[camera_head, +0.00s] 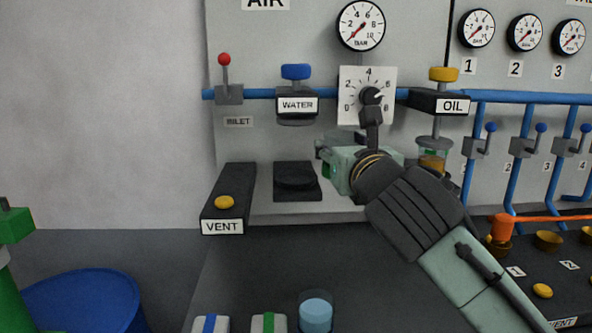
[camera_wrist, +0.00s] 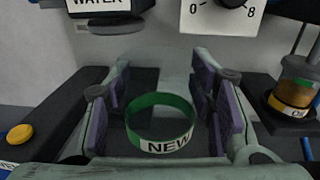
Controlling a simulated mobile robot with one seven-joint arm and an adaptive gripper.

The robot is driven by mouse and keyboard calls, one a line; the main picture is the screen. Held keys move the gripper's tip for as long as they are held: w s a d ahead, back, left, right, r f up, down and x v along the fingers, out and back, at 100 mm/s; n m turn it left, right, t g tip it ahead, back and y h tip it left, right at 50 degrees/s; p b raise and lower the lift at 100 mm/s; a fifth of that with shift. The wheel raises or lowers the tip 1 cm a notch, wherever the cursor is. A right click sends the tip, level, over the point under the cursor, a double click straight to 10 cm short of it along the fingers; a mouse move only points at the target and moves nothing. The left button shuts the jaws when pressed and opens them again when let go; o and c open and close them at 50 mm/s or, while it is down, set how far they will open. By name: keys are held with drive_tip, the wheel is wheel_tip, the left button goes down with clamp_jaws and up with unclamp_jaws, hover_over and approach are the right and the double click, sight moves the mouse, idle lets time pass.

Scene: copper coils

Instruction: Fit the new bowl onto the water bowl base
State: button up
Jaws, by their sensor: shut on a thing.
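The new bowl (camera_wrist: 160,118) is a clear cup with a green band and a NEW label. It sits upright between the purple pads of my gripper (camera_wrist: 161,72), which is shut on it. In the head view my gripper (camera_head: 334,160) is mostly hidden behind my wrist, and only a green bit of the bowl (camera_head: 326,169) shows. The water bowl base (camera_head: 296,104), with a blue knob and WATER label, is on the blue pipe, above and left of my gripper. Its underside is empty. It also shows at the top left of the wrist view (camera_wrist: 100,6).
A black block (camera_head: 297,188) stands below the water base, with the VENT box (camera_head: 229,197) to its left. The oil unit (camera_head: 434,158) hangs right of my gripper. A dial plate (camera_head: 357,78) is above it. A clear cup with blue contents (camera_head: 316,314) stands at the front.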

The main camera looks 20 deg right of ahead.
drive_tip(key=w+a, duration=0.1)
drive_tip(key=w, duration=0.3)
drive_tip(key=w+a+p, duration=0.1)
drive_tip(key=w, duration=0.3)
drive_tip(key=w+a+f+p, duration=0.1)
drive_tip(key=w, duration=0.3)
drive_tip(key=shift+w+a, duration=0.3)
drive_tip(key=shift+a, duration=0.05)
wheel_tip(320, 180, down, 3)
drive_tip(key=shift+f+p, duration=0.2)
drive_tip(key=shift+p, duration=0.3)
drive_tip(key=shift+f+b, duration=0.4)
drive_tip(key=shift+f, duration=0.15)
drive_tip(key=o, duration=1.2)
drive_tip(key=shift+r, duration=0.1)
drive_tip(key=shift+r+p, duration=0.25)
drive_tip(key=shift+p, duration=0.1)
drive_tip(key=shift+s, duration=0.15)
drive_tip(key=s+b, duration=0.1)
drive_tip(key=s, duration=0.2)
drive_tip(key=s+a+b, duration=0.1)
drive_tip(key=s, duration=0.3)
drive_tip(key=s+a+b, duration=0.1)
drive_tip(key=s, duration=0.3)
drive_tip(key=shift+s+a, duration=0.2)
